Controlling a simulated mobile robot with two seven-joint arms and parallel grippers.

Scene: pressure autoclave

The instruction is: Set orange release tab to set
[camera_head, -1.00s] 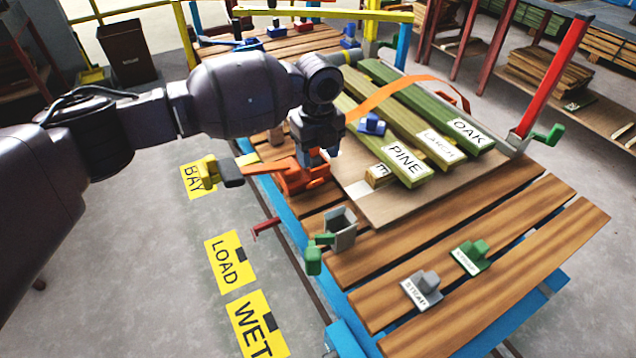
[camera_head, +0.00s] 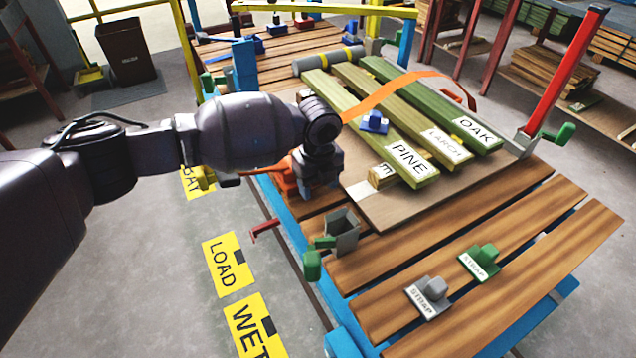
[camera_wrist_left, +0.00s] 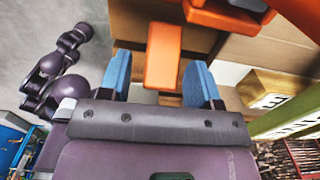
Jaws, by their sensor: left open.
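The orange release tab (camera_wrist_left: 163,55) is a flat bar seen in the left wrist view. It lies between the two blue finger pads of my left gripper (camera_wrist_left: 158,68), with a gap on each side. The gripper is open. In the head view the orange ratchet body (camera_head: 284,178) sits at the near left edge of the slatted bed, partly hidden behind my left gripper (camera_head: 312,190). An orange strap (camera_head: 390,92) arches from there over the boards. My right gripper is not in view.
Boards labelled PINE (camera_head: 408,160), LARCH (camera_head: 445,145) and OAK (camera_head: 474,131) lie right of the gripper. A grey open box (camera_head: 342,232) with a green handle (camera_head: 312,265) stands nearer. A red post (camera_head: 563,75) rises at the right.

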